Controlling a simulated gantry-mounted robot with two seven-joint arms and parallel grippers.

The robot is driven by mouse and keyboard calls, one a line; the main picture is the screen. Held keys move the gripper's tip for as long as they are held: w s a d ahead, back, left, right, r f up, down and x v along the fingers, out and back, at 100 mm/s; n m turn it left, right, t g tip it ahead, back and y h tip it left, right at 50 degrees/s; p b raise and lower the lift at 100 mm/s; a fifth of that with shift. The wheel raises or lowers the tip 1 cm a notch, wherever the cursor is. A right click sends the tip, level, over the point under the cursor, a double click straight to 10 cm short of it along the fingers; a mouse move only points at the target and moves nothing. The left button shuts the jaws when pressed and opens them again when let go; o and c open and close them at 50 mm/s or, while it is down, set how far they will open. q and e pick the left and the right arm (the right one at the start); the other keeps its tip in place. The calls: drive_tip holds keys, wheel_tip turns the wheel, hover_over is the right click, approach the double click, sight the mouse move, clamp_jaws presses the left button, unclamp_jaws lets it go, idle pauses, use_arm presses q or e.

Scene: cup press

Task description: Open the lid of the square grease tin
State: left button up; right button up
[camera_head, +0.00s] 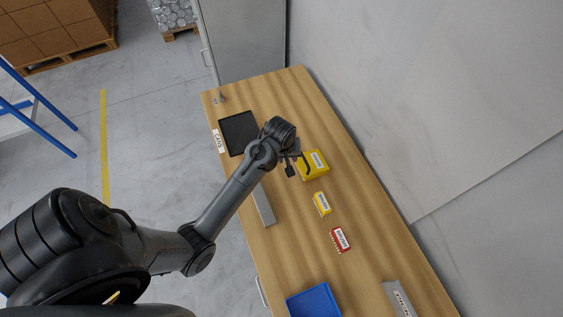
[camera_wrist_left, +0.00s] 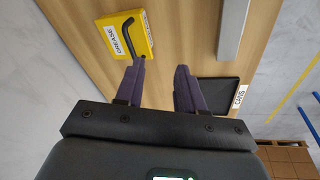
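The square grease tin (camera_head: 317,170) is yellow with a white label and sits on the wooden table, near the right edge in the head view. In the left wrist view the tin (camera_wrist_left: 142,31) is at the top left, with a black bent handle (camera_wrist_left: 126,37) across its top. The label there reads GREASE. The lid looks closed. My left gripper (camera_head: 291,166) is just left of the tin in the head view. In the left wrist view its two dark fingers (camera_wrist_left: 160,78) are apart with nothing between them, not touching the tin. My right gripper is not in view.
A black tray (camera_head: 240,132) labelled CANS lies at the far left of the table. A grey bar (camera_head: 264,206) lies near the left edge. A small yellow box (camera_head: 322,204), a red box (camera_head: 341,240), a blue tray (camera_head: 314,302) and a grey labelled piece (camera_head: 399,298) are nearer.

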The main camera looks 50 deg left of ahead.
use_arm(q)
drive_tip(key=shift+s+d+r+m+p, duration=0.25)
drive_tip(key=shift+s+d+m, duration=0.2)
drive_tip(key=shift+s, duration=0.3)
drive_tip(key=shift+s+d+r+m+p, duration=0.25)
drive_tip(key=shift+s+r+m, duration=0.2)
drive_tip(key=shift+s, duration=0.3)
drive_tip(key=shift+s+d+r+m+p, duration=0.15)
drive_tip(key=shift+s+d+r+m, duration=0.1)
drive_tip(key=shift+s+d+m, duration=0.4)
drive_tip(key=shift+s+a+n, duration=0.1)
drive_tip(key=shift+a+n, duration=0.1)
drive_tip(key=shift+n, duration=0.05)
drive_tip(key=n+g+b, duration=0.2)
drive_tip(key=n+b, duration=0.1)
drive_tip(key=n, duration=0.4)
approach(304, 158)
drive_tip(key=shift+h, duration=0.4)
drive_tip(key=f, duration=0.8)
drive_tip(key=shift+w+a, duration=0.2)
drive_tip(key=shift+a, duration=0.1)
